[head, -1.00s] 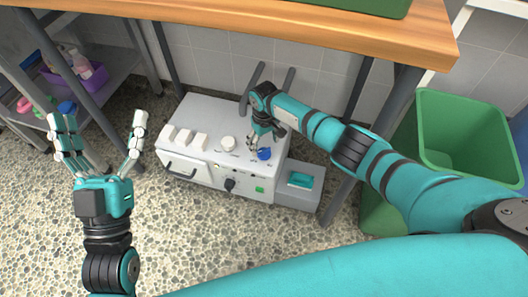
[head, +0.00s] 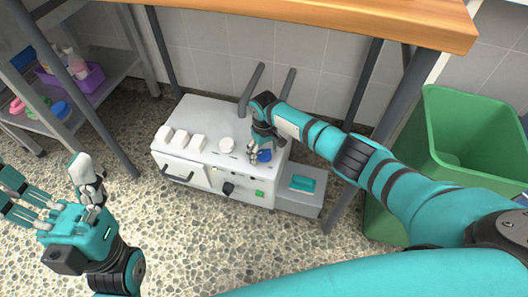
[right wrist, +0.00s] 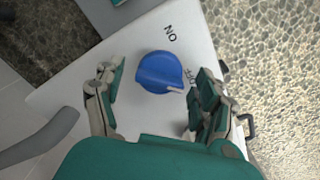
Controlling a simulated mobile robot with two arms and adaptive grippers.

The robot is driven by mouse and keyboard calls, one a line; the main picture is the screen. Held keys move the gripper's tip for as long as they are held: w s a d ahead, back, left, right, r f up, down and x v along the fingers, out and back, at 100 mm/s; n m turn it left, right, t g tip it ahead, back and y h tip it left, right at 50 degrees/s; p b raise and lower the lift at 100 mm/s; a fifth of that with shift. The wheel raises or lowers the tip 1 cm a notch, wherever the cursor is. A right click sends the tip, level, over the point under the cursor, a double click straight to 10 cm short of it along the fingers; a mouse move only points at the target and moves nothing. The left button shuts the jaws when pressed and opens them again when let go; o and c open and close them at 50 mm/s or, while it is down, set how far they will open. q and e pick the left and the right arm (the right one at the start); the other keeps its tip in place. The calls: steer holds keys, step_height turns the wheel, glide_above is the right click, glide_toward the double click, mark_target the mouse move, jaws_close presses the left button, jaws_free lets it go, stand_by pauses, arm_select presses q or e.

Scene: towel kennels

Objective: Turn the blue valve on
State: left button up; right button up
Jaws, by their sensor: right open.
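The blue valve (head: 265,156) is a round knob on the top of a white machine (head: 180,105), near its right front. In the right wrist view the blue valve (right wrist: 158,71) has a pale pointer mark turned toward the "OFF" label; "ON" (right wrist: 170,33) is printed further round. My right gripper (head: 255,152) is open with its fingers (right wrist: 153,92) on either side of the knob. I cannot tell whether they touch it. My left gripper (head: 58,185) is open and empty at the lower left, away from the machine.
A wooden table (head: 300,15) is above the machine, with grey legs around it. A grey side box (head: 310,203) adjoins the machine on the right. A green bin (head: 470,130) stands at the right. A shelf with a purple basket (head: 88,78) is at the left.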

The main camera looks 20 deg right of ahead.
steer(key=shift+c, duration=0.4)
steer(key=c, duration=1.1)
